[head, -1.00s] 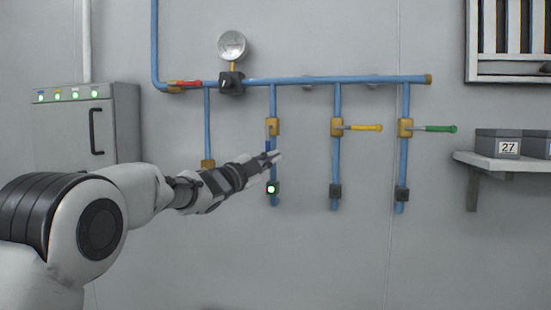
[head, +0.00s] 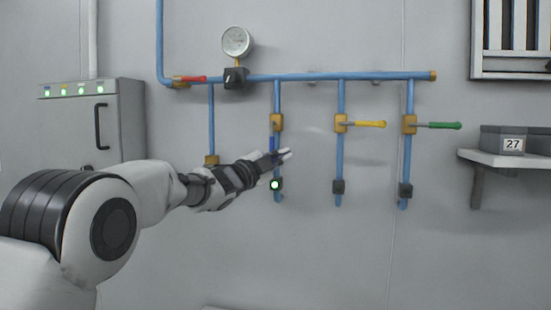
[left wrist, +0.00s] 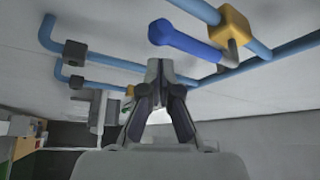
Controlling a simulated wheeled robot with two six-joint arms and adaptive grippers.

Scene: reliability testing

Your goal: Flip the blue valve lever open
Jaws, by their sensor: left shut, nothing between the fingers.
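The blue lever (head: 272,143) hangs down along its vertical pipe, below its yellow valve body (head: 276,123). In the left wrist view, the blue lever (left wrist: 188,44) runs from a grey stem at the yellow valve body (left wrist: 229,25), apart from the fingers. My left gripper (head: 284,154) is at the lever's lower end in the head view, partly covering the pipe. In the left wrist view its fingertips (left wrist: 160,67) are together and empty. My right gripper is not in view.
A lit green indicator (head: 275,185) is on the pipe below. Yellow (head: 370,124) and green (head: 444,125) levers stick out rightward from neighbouring pipes. A red lever (head: 194,79) and gauge (head: 236,41) are above. A grey cabinet (head: 120,115) stands left, a shelf (head: 510,161) right.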

